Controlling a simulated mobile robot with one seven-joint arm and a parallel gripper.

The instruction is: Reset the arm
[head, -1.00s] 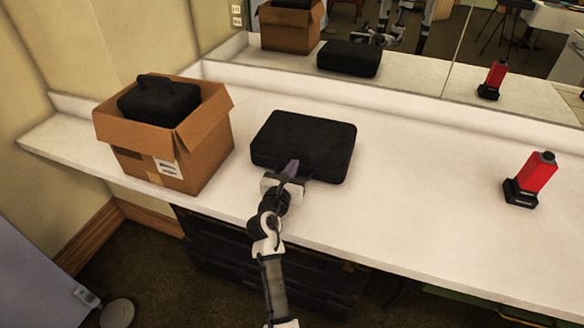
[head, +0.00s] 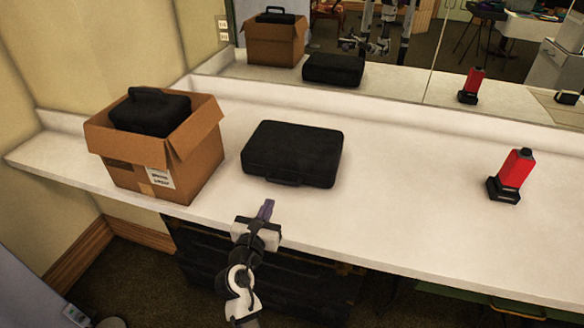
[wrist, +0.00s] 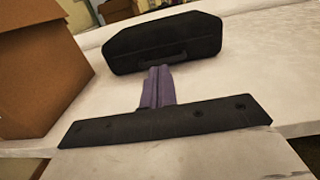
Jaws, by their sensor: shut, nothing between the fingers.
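My gripper (head: 266,209) is shut and empty, at the front edge of the white counter (head: 400,210). Its purple fingers are pressed together in the wrist view (wrist: 158,86). A black case (head: 293,152) lies flat on the counter beyond the fingertips, its handle facing me. The case also shows ahead of the fingers in the wrist view (wrist: 165,42). In the head view there is a gap of bare counter between fingers and case.
An open cardboard box (head: 160,165) holding another black case (head: 150,112) stands at the left. A red and black object (head: 512,175) stands at the right. A mirror (head: 390,60) runs along the back. The counter's middle right is clear.

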